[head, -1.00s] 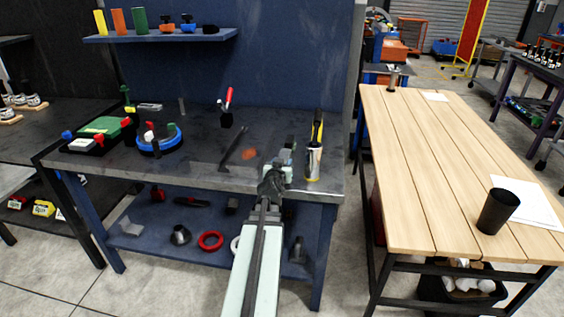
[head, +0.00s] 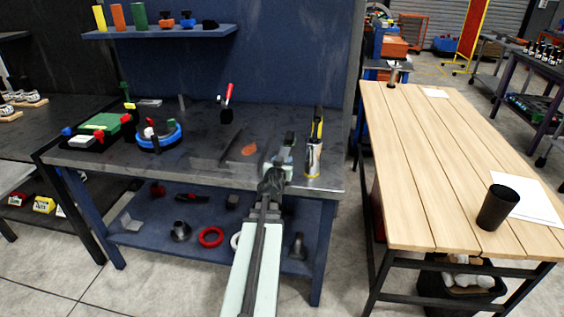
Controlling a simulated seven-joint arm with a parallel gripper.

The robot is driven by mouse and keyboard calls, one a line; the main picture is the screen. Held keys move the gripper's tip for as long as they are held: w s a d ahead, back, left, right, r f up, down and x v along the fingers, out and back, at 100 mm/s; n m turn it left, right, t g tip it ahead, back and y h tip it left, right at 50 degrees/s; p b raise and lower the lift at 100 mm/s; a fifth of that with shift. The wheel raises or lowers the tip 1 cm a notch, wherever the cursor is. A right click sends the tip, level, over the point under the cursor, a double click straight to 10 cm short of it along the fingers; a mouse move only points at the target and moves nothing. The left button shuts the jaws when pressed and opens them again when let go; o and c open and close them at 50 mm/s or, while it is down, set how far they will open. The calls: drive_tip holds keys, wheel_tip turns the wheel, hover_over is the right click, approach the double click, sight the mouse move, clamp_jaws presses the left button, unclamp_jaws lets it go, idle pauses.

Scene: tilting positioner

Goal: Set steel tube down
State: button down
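My gripper (head: 287,147) is over the front right part of the dark steel workbench (head: 205,177), seen from behind along my arm. Its fingers are small and mostly hidden by my wrist, so I cannot tell whether they are open or shut. I cannot make out a steel tube for certain in or under it. A dark, blurred elongated shape (head: 231,148) shows on or above the bench top left of my gripper; I cannot tell what it is. An orange patch (head: 249,149) lies beside it.
A can with yellow-and-black tools (head: 314,158) stands close to the right of my gripper. A red-handled tool (head: 227,103) stands behind. A blue ring-shaped fixture (head: 158,138) and a green box (head: 100,127) are farther left. A wooden table (head: 430,150) is at right.

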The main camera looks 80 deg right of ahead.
drive_tip(key=shift+f, duration=0.1)
drive_tip(key=shift+c, duration=2.3)
unclamp_jaws()
